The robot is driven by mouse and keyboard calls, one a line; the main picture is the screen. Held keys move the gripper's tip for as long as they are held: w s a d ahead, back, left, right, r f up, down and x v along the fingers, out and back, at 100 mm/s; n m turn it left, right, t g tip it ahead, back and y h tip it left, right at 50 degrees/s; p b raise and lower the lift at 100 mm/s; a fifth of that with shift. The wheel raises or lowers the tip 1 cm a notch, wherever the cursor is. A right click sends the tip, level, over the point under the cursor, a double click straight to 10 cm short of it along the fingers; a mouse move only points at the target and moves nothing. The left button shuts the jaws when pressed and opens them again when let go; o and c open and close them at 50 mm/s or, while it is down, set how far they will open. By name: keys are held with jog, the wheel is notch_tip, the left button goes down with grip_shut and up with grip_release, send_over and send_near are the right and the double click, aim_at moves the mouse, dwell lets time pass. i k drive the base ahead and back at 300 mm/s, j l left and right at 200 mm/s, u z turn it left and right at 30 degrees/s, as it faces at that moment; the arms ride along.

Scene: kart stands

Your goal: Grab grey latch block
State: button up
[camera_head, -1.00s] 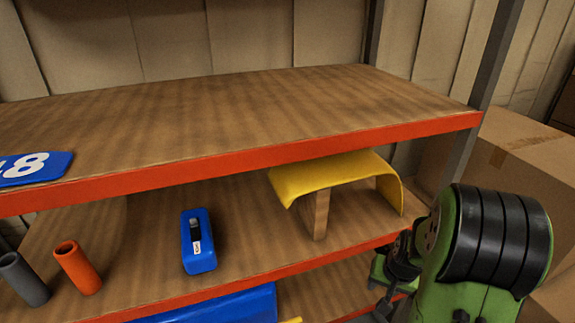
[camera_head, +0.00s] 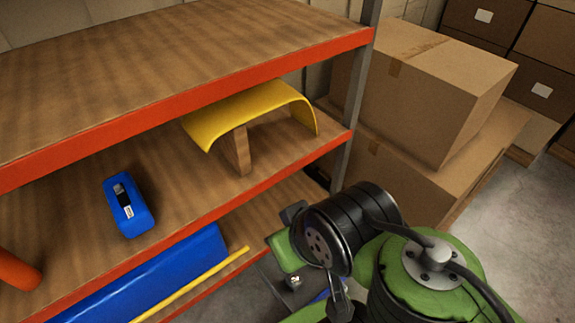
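I cannot make out a grey latch block in this view. My green and black arm fills the lower right, in front of the rack's right end. I can make out no gripper fingers on it, so I cannot see what the gripper holds. A blue block-like part (camera_head: 128,207) with a dark slot and a white label lies on the middle shelf (camera_head: 75,222), apart from my arm.
A yellow curved panel (camera_head: 225,112) rests over a wooden support (camera_head: 238,150) on the middle shelf. A long blue part (camera_head: 150,280) and yellow rod (camera_head: 195,283) lie below. Cardboard boxes (camera_head: 425,100) stand right.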

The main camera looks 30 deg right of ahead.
aim_at(293, 286)
jog(key=k+l+z, duration=0.15)
jog(key=k+z, duration=0.2)
jog(key=k+l+z, duration=0.2)
jog(key=z, duration=0.2)
jog(key=k, duration=0.15)
